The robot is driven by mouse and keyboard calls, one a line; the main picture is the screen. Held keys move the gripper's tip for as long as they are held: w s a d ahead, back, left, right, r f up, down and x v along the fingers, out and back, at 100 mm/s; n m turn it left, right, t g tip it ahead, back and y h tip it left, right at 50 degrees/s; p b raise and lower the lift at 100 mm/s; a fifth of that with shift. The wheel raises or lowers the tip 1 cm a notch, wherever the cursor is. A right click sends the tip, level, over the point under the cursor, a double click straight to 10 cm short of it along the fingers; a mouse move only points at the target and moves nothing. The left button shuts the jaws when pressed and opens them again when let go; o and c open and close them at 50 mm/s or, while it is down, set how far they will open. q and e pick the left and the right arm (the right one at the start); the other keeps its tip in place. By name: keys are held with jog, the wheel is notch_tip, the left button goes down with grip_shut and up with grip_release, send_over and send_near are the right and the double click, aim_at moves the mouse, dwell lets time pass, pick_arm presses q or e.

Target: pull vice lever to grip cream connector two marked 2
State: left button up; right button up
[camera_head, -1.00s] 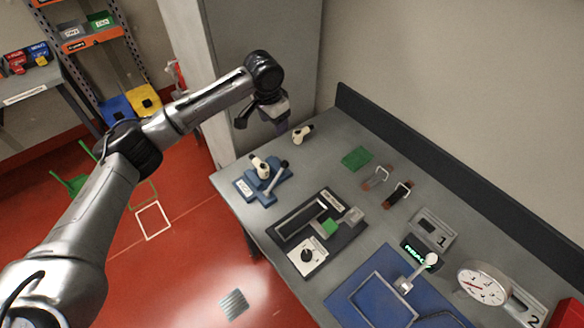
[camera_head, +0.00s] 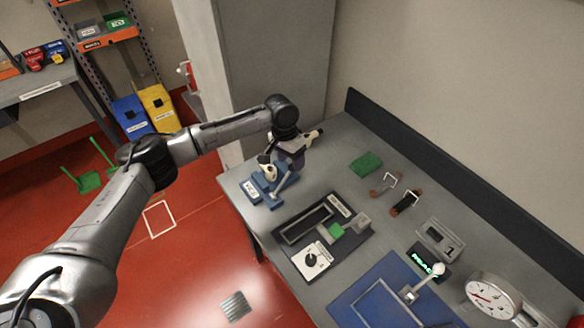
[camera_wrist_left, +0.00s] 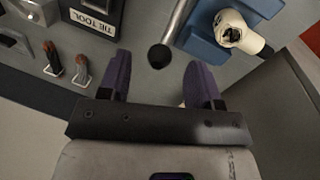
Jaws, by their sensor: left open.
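The blue vice (camera_head: 262,194) stands at the table's near left corner, with a cream connector (camera_head: 265,166) in it. Its grey lever (camera_head: 281,187) slants up toward my left gripper (camera_head: 284,162), which hangs over the vice. In the left wrist view the open purple fingers (camera_wrist_left: 160,62) stand either side of the lever's black knob (camera_wrist_left: 158,56), apart from it. The connector (camera_wrist_left: 236,30) and vice (camera_wrist_left: 205,42) show to the right there. A second cream connector (camera_head: 315,134) lies behind the gripper, partly hidden. I cannot read a 2 on either connector. My right gripper is out of view.
A dark tray fixture (camera_head: 310,219) with a dial plate (camera_head: 312,261) stands right of the vice. A green block (camera_head: 366,164) and two handled tools (camera_head: 405,203) lie farther back. A blue mat (camera_head: 375,300) and gauge (camera_head: 492,296) are at right.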

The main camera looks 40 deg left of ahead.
aim_at(291, 164)
pick_arm(q)
jog(key=shift+d+f, duration=0.15)
jog(key=shift+f, duration=0.7)
jog(key=shift+d+f, duration=0.15)
jog(key=shift+f, duration=0.65)
jog(key=shift+c, duration=0.4)
